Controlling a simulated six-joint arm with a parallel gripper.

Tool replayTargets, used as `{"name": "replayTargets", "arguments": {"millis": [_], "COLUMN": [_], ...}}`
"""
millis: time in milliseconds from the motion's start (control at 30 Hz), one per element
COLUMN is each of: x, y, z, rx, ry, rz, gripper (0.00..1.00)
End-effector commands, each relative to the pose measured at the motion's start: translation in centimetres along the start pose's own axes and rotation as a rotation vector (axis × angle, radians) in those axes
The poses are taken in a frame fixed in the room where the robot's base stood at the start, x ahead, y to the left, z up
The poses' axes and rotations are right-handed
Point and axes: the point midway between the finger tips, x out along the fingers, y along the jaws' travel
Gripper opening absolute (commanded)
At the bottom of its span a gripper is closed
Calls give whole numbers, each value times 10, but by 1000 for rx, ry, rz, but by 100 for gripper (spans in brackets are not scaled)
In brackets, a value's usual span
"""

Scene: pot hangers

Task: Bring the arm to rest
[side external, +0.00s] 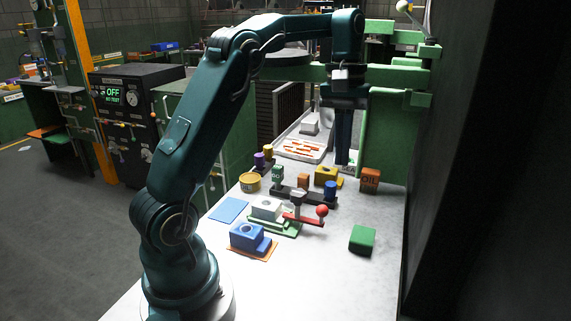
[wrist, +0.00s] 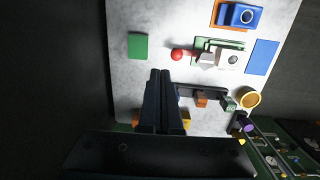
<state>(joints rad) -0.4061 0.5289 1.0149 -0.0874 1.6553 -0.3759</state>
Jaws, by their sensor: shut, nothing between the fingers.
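My gripper (side external: 342,163) points straight down at the far end of the white table (side external: 330,280), above its surface. Its two fingers are together with nothing between them. In the wrist view the closed gripper (wrist: 160,72) reaches up over the table. The arm arches over the table from its base at the front left. An orange block marked OIL (side external: 370,180) stands just right of the fingertips, and a yellow block (side external: 327,175) stands to their left. The exact gap between the fingertips and these blocks is hard to judge.
A green block (side external: 361,240) lies at the right. A red-ball lever (side external: 322,210), a blue block (side external: 250,237) and a yellow tin (side external: 250,182) stand around the middle and left. A white tray (side external: 290,155) lies behind. A green frame (side external: 390,130) rises at the back right. The front right is bare.

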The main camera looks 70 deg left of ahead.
Motion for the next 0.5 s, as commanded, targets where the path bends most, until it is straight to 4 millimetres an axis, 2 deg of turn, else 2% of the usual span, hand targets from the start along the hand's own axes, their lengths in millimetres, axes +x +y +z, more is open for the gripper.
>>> {"name": "replayTargets", "arguments": {"millis": [33, 200, 367, 500], "x": [-12, -34, -43, -42], "y": [5, 12, 12, 5], "z": [14, 54, 93, 124], "rx": [37, 154, 270, 377], "ry": [31, 122, 207, 282], "rz": [7, 31, 57, 78], "gripper": [0, 0, 0, 0]}}
